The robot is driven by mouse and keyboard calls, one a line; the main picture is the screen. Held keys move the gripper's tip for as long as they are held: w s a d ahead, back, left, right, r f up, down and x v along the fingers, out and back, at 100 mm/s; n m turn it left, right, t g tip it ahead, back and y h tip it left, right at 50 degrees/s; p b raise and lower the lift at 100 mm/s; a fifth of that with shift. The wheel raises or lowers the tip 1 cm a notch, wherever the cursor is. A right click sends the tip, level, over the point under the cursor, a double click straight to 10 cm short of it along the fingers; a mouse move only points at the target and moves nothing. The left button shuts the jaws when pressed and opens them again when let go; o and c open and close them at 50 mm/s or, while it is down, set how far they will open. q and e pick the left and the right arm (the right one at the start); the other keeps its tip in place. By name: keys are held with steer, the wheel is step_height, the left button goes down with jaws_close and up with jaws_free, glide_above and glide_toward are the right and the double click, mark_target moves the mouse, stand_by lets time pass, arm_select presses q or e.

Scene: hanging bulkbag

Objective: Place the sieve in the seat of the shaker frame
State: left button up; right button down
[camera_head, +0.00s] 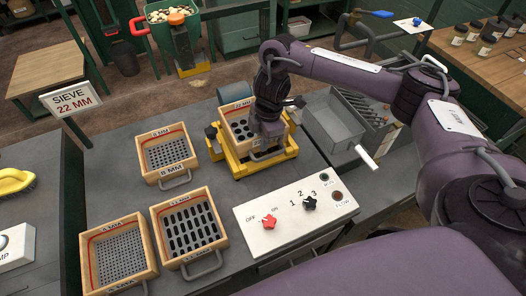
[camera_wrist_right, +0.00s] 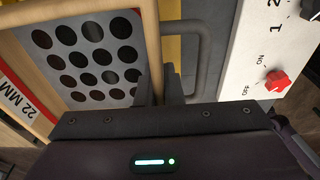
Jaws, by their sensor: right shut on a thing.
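My right gripper (camera_head: 266,148) is shut on the sieve's front wall. In the right wrist view the gripper (camera_wrist_right: 160,92) has its fingers on either side of that wooden wall, with the grey handle (camera_wrist_right: 202,45) beside them. The sieve's holed plate (camera_wrist_right: 88,55) and 22 MM label also show there. My left gripper is out of view.
Three other sieves stand on the grey bench: a small-holed one (camera_head: 168,154), a slotted one (camera_head: 190,228) and a fine one (camera_head: 119,255). A white control panel (camera_head: 295,212) is in front of the frame. A grey metal tray (camera_head: 334,122) is on the right. A sign (camera_head: 71,99) reads SIEVE 22 MM.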

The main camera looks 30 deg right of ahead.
steer(key=shift+f+b, duration=0.6)
steer(key=shift+f, duration=1.3)
steer(key=c, duration=1.6)
jaws_free()
steer(key=shift+f, duration=0.15)
steer(key=shift+o, duration=0.2)
steer(key=r+p, duration=0.1)
steer(key=r, duration=0.3)
steer(key=d+r+p, duration=0.1)
steer(key=r, duration=0.3)
steer(key=r+p, duration=0.1)
steer(key=r, duration=0.3)
steer(key=shift+s+d+r+p, duration=0.1)
steer(key=shift+d+r+p, duration=0.05)
steer(key=shift+d+p, duration=0.15)
steer(key=shift+a, duration=0.1)
